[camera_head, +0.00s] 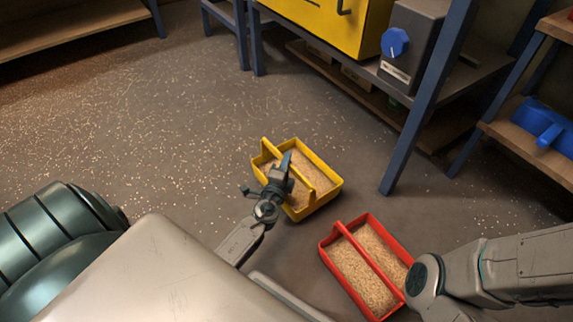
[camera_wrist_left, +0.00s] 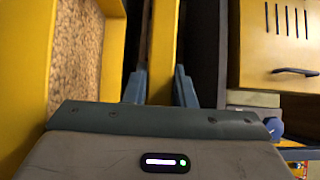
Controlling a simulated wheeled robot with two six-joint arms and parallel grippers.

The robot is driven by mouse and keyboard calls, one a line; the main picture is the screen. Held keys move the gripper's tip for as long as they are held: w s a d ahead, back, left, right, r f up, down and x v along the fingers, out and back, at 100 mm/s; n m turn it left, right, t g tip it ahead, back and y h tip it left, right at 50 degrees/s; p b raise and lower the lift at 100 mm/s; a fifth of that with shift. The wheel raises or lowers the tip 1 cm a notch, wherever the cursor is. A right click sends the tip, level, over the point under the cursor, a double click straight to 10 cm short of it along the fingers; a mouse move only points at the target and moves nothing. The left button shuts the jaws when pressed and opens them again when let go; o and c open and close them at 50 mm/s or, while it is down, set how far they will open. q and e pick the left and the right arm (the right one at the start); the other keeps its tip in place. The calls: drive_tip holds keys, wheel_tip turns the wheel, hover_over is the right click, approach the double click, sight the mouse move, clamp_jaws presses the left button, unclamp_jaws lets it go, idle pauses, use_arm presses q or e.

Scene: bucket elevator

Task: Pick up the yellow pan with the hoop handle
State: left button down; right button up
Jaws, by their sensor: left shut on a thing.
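The yellow pan (camera_head: 326,199) holds tan grains and has a yellow hoop handle (camera_head: 318,184) across its top. In the head view it is near the middle of the picture, over the grey floor; I cannot tell whether it touches the floor. My left gripper (camera_head: 284,168) is at the hoop handle and covers part of it. In the left wrist view the handle (camera_wrist_left: 163,50) runs between the two fingers, and the gripper is shut on it. The pan's wall (camera_wrist_left: 28,60) and grains fill the left of that view. My right gripper is not in view; only the right arm shows.
A red pan (camera_head: 332,268) of grains with a hoop handle stands to the lower right, by my right arm. A blue-legged bench (camera_head: 425,100) carries a yellow cabinet (camera_head: 325,18) and a grey box with a blue knob (camera_head: 395,42). Scattered grains cover the open floor at left.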

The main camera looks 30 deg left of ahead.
use_arm(q)
drive_tip(key=s+a+r, duration=0.1)
drive_tip(key=s+r, duration=0.1)
drive_tip(key=s, duration=1.3)
drive_tip(key=shift+s+a, duration=0.3)
drive_tip(key=shift+s, duration=0.1)
drive_tip(key=shift+r, duration=0.1)
